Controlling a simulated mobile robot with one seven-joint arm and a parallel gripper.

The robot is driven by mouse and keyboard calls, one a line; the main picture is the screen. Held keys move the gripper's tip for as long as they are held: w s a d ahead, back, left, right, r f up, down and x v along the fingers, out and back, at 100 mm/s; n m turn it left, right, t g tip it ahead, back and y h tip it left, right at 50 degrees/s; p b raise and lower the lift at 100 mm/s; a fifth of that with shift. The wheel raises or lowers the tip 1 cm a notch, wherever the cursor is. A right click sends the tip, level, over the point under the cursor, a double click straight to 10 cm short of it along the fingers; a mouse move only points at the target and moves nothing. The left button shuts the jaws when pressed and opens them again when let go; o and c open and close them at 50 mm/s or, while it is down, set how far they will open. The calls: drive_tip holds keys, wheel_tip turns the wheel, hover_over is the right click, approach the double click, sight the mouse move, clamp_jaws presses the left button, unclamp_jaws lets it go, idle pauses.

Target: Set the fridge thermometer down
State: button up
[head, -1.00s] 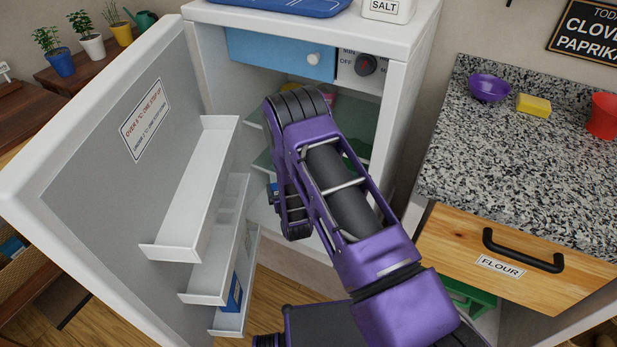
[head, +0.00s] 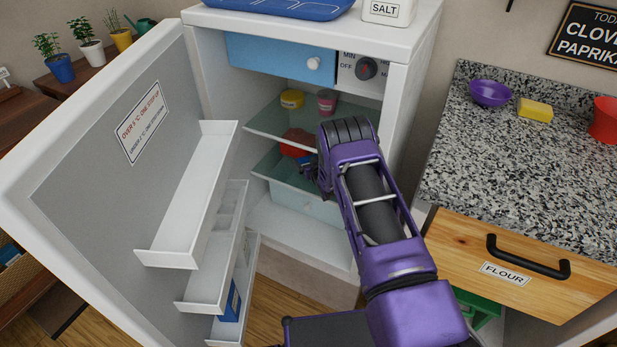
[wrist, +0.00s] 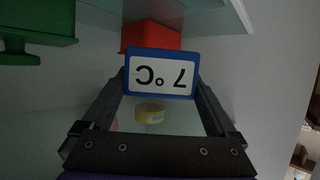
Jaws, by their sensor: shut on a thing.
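The fridge thermometer (wrist: 161,88) is a blue-framed white card. It reads 7 °C, upside down in the wrist view. My gripper (wrist: 161,80) is shut on it, one dark finger at each side. In the head view the gripper (head: 309,166) is inside the open fridge at the glass shelves, mostly hidden by my purple arm. A little blue shows there, beside the red container (head: 297,142). The red container also shows just beyond the thermometer in the wrist view (wrist: 150,36). I cannot tell whether the thermometer touches a shelf.
The upper glass shelf (head: 270,121) holds a yellow tub (head: 292,99) and a pink cup (head: 327,102). A green object (wrist: 35,40) is at the wrist view's left. The open door (head: 95,165) stands left, the dial (head: 367,69) above, the granite counter (head: 520,160) right.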

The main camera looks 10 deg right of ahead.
sight(309, 183)
wheel_tip(309, 183, down, 3)
drive_tip(key=shift+r, duration=0.15)
wheel_tip(309, 183, down, 4)
drive_tip(key=shift+b, duration=0.6)
drive_tip(key=shift+w+d, duration=0.1)
drive_tip(key=shift+w, duration=0.05)
drive_tip(key=shift+f, duration=0.2)
drive_tip(key=o, duration=1)
drive_tip(key=shift+f, duration=0.1)
drive_tip(key=shift+s+r, duration=0.2)
drive_tip(key=shift+r, duration=0.15)
drive_tip(key=p+v, duration=0.2)
drive_tip(key=v, duration=0.9)
drive_tip(key=shift+s+d+r+p, duration=0.1)
drive_tip(key=shift+s+p, duration=0.2)
drive_tip(key=shift+p, duration=0.1)
